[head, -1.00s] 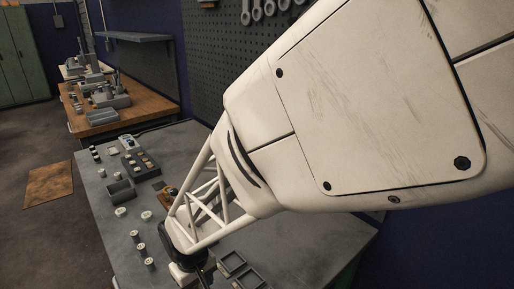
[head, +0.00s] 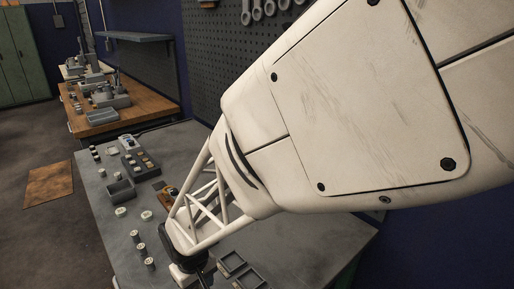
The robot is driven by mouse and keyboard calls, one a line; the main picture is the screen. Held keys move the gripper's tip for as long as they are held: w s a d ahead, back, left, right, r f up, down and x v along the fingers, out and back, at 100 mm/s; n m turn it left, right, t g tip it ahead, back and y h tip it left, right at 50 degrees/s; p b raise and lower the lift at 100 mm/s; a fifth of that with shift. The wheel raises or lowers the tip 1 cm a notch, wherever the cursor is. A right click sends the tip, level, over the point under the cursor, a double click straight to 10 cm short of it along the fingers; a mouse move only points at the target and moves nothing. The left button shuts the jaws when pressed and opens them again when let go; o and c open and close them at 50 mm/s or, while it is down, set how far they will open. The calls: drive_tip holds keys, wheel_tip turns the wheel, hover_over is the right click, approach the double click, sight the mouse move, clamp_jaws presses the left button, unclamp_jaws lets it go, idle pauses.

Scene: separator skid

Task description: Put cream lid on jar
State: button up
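My gripper (head: 190,272) is at the bottom of the head view, low over the grey bench. Its fingertips are mostly hidden or cut off by the frame edge, so I cannot tell whether it is open or shut. A pale block-like shape shows beneath it; I cannot tell whether it is held. Several small round pale-topped jars or lids stand left of the gripper, among them one at the front (head: 150,264) and two farther back (head: 121,212). They are too small to tell which is the cream lid or its jar.
A grey open bin (head: 121,191) and a dark tray of small parts (head: 140,165) lie farther back on the bench (head: 105,225). Grey open frames (head: 232,262) lie right of the gripper. A pegboard wall (head: 225,70) rises behind. Bare bench shows between the items.

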drive_tip(key=shift+f, duration=0.3)
drive_tip(key=o, duration=1.3)
drive_tip(key=shift+r, duration=0.2)
drive_tip(key=shift+r, duration=3.3)
